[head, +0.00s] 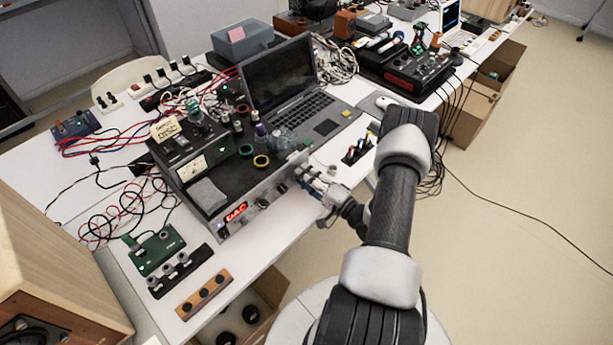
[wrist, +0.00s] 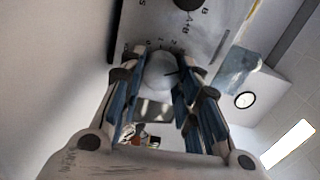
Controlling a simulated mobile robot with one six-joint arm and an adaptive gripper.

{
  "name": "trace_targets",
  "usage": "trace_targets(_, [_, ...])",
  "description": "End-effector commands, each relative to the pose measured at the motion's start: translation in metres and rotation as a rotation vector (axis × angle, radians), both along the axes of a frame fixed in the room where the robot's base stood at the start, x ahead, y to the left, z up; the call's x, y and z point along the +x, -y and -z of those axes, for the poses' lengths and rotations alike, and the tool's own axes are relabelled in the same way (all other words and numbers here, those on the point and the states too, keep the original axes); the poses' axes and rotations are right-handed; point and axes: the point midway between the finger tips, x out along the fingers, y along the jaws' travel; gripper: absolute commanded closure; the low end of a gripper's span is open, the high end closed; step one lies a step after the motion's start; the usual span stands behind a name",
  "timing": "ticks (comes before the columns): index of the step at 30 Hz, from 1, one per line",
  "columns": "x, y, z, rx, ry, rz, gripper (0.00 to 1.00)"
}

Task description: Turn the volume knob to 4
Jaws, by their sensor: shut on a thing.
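The silver amplifier (head: 245,205) with a red lit display (head: 236,212) stands at the table's front edge. My gripper (head: 302,174) is at the right end of its front panel. In the wrist view, my gripper (wrist: 162,75) has its fingers on both sides of a round, light grey knob (wrist: 160,70) and is shut on it. The knob has a dark pointer line. Small numbers are printed around it, including 1 and 2, but most are hidden or blurred. A dark selector knob (wrist: 187,3) marked B and A+B sits farther along the panel.
A grey cloth (head: 207,196), tape rolls, bottles and small devices lie on top of the amplifier. An open laptop (head: 295,85) stands behind it. A rack of coloured-handled tools (head: 357,150) is right of my gripper. Cables cover the left table.

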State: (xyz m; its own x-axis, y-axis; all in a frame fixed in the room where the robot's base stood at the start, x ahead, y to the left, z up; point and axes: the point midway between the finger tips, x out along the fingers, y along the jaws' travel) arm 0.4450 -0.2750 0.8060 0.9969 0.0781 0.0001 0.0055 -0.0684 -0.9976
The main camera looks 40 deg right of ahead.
Motion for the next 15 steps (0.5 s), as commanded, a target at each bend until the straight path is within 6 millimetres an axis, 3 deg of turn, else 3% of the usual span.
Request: trace_targets(15, [-0.0002, -0.0007, 0.0011, 0.123, -0.011, -0.001, 0.94])
